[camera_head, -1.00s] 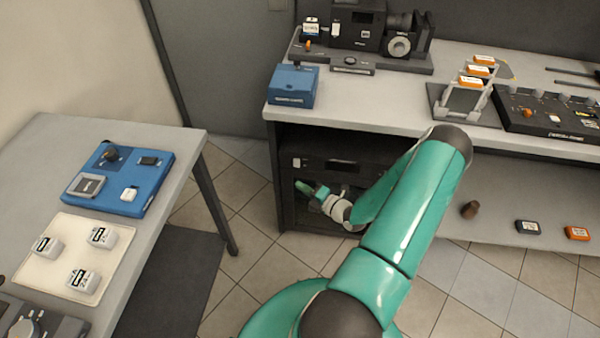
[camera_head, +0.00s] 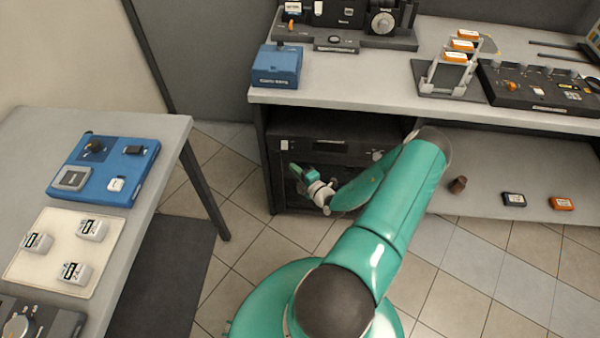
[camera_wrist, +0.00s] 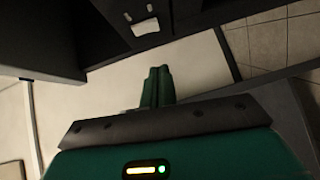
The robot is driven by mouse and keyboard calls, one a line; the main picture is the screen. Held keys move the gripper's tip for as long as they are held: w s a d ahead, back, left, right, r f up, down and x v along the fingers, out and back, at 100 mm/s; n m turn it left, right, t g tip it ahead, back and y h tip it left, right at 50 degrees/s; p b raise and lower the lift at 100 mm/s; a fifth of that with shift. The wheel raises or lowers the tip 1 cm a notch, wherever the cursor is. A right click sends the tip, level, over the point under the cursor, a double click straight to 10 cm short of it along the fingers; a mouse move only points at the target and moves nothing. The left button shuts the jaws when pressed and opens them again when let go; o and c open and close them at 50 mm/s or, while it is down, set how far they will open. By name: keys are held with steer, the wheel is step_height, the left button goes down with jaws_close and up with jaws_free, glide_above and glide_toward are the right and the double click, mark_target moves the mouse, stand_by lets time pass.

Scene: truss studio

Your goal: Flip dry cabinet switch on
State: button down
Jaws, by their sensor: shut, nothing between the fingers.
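The dry cabinet (camera_head: 345,128) is a dark box under the right-hand bench. Its upper front panel has a small white switch (camera_head: 284,145) at the left, a dark display and a knob at the right. In the wrist view a white switch (camera_wrist: 145,27) shows on the dark panel; its exact tilt is too small to tell. My gripper (camera_head: 294,169) is in front of the cabinet, just below and right of the switch. In the wrist view my gripper (camera_wrist: 159,72) has its green fingers together and empty, with the switch beyond their tips, apart from them.
The bench top (camera_head: 440,105) overhangs the cabinet, and a lower shelf (camera_head: 485,190) extends to its right. A blue box (camera_head: 276,66) sits above on the bench. The left table (camera_head: 150,125) holds a blue panel (camera_head: 128,184). Tiled floor is free between them.

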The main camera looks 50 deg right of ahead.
mark_target(282, 148)
steer(key=w+d, duration=0.1)
steer(key=w, duration=0.1)
steer(key=w+d, duration=0.1)
steer(key=w, duration=0.2)
steer(key=w+d+f, duration=0.1)
steer(key=w, duration=0.1)
steer(key=shift+w+d, duration=0.4)
steer(key=shift+w+d+f, duration=0.15)
